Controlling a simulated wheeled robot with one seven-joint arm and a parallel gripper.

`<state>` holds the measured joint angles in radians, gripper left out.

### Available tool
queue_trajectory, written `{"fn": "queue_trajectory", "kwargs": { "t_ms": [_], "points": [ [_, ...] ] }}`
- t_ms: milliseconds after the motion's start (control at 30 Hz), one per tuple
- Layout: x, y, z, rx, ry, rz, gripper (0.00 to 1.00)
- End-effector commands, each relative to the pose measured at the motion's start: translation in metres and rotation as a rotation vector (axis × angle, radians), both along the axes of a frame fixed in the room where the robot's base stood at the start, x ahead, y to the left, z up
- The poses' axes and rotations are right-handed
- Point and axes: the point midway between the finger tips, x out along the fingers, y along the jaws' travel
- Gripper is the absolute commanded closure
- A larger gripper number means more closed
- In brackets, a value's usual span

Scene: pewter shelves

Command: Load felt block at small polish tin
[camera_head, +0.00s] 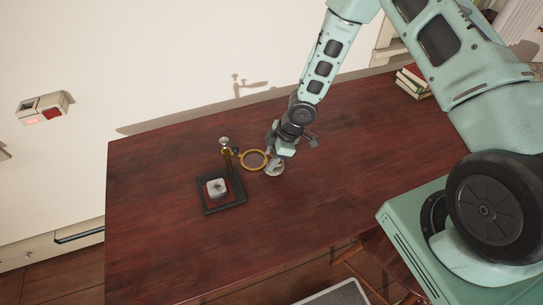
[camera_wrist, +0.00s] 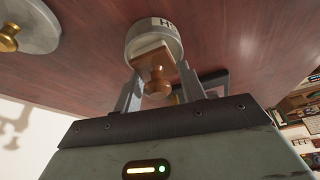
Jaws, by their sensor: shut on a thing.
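In the wrist view my gripper (camera_wrist: 159,82) is shut on the felt block (camera_wrist: 152,66), a brown wooden block with a turned knob and a pale underside. The small polish tin (camera_wrist: 142,35) is round and grey with a lettered pale label. The block overlaps its rim in the wrist view; I cannot tell if they touch. In the head view the tin (camera_head: 274,170) stands under my gripper, and the block is hidden or too small to tell.
A brass ring (camera_head: 253,160) on a post stands left of the tin. A black square tray (camera_head: 238,203) holds a small pale item (camera_head: 217,188). Books (camera_head: 413,82) lie at the back right. The front of the dark red desk (camera_head: 300,220) is clear.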

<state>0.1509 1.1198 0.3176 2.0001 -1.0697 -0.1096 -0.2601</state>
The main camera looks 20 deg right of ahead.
Motion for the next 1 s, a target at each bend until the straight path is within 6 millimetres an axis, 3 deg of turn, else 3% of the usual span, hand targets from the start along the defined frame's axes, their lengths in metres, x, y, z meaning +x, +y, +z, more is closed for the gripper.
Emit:
{"fn": "queue_trajectory", "kwargs": {
  "t_ms": [500,1000],
  "points": [
    [-0.001,0.000,0.000,-0.001,0.003,-0.001,0.78],
    [0.000,0.000,0.038,0.000,0.001,-0.003,0.78]
  ]
}}
